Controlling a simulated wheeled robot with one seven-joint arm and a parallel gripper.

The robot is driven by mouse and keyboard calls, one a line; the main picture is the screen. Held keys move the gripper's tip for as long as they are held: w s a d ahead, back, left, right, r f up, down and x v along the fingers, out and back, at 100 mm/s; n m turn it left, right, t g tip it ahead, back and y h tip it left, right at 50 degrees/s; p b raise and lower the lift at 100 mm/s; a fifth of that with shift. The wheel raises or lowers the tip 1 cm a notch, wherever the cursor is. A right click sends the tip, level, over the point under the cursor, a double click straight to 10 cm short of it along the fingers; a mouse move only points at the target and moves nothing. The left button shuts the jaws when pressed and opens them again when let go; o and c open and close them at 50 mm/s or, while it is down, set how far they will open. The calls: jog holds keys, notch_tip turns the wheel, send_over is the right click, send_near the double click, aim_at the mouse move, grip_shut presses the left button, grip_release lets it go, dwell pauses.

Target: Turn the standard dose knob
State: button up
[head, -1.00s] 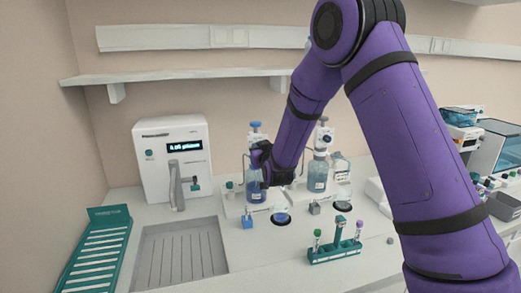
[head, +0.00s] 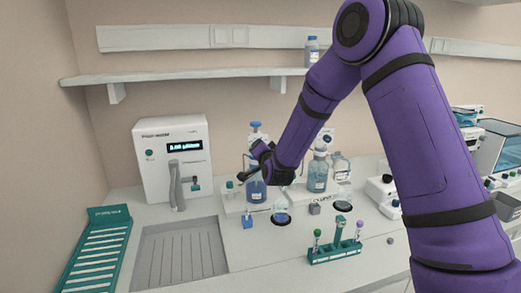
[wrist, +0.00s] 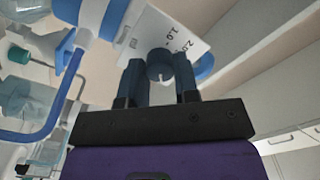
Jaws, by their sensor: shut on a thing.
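The dose knob (wrist: 159,64) is a small dark round knob in front of a white scale plate (wrist: 172,33) marked 1.0 and 2.0. My gripper (wrist: 159,76) is shut on it, with one dark finger on each side. The plate belongs to a blue-and-white dispenser head (wrist: 88,18) at the top left of the wrist view. In the head view, my gripper (head: 258,152) is at the top of the left dispenser bottle (head: 256,190), which has a blue cap (head: 255,126). The knob is hidden there. I cannot read which way the knob points.
A second dispenser bottle (head: 318,176) stands behind my forearm. A white instrument (head: 173,160) with a display is to the left. A teal rack (head: 335,252) with tubes stands in front. A blue tube (wrist: 55,122) curves left of my gripper. A shelf (head: 190,74) runs above.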

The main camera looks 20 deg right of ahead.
jog(key=shift+f+m, duration=0.1)
jog(key=shift+m, duration=0.7)
jog(key=o, duration=0.9)
jog(key=shift+s, duration=0.15)
jog(key=s, duration=1)
jog(key=shift+s, duration=0.3)
